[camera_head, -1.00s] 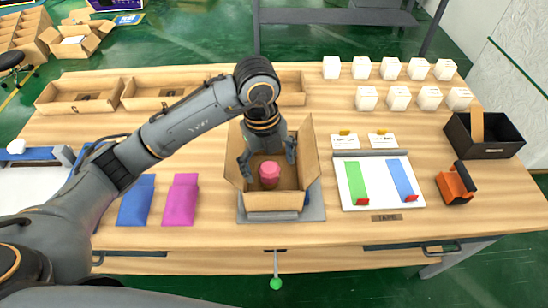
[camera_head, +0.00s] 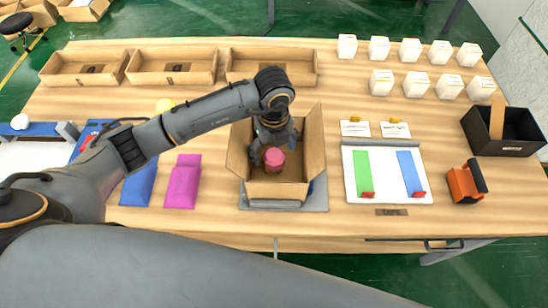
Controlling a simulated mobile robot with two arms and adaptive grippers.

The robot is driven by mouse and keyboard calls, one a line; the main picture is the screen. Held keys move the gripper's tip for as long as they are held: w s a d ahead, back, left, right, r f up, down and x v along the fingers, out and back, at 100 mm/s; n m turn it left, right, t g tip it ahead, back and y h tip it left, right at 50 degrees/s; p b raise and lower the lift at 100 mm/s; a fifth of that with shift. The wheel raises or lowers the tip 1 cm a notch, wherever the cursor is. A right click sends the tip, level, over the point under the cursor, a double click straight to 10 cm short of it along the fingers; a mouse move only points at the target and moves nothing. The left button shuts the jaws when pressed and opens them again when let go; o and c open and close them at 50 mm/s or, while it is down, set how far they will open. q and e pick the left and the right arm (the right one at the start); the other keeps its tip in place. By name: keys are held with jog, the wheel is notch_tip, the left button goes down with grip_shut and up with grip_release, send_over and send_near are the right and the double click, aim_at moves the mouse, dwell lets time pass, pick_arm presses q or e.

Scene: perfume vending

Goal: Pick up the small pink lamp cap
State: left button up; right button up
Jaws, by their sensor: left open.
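The small pink cap (camera_head: 274,160) stands on the floor of an open cardboard box (camera_head: 275,190) at the middle of the table. My left gripper (camera_head: 275,152) points down into the box, just behind and above the cap. Its fingers are open, and one shows close to the cap's left side. The other finger is hard to make out, and I cannot tell whether either touches the cap. My right gripper is not in view.
The box's raised flaps stand close around my left gripper. Magenta (camera_head: 183,182) and blue (camera_head: 139,186) pouches lie left of the box. A white board (camera_head: 388,195) lies right, with an orange tape dispenser (camera_head: 463,186) beyond it. White boxes (camera_head: 410,50) stand behind.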

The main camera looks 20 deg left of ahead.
aim_at(274, 154)
pick_arm(q)
notch_tip(274, 154, down, 4)
jog(key=shift+r+p, duration=0.1)
jog(key=shift+p, duration=0.2)
jog(key=shift+f, duration=0.25)
jog(key=shift+c, duration=0.6)
jog(key=c, duration=1.2)
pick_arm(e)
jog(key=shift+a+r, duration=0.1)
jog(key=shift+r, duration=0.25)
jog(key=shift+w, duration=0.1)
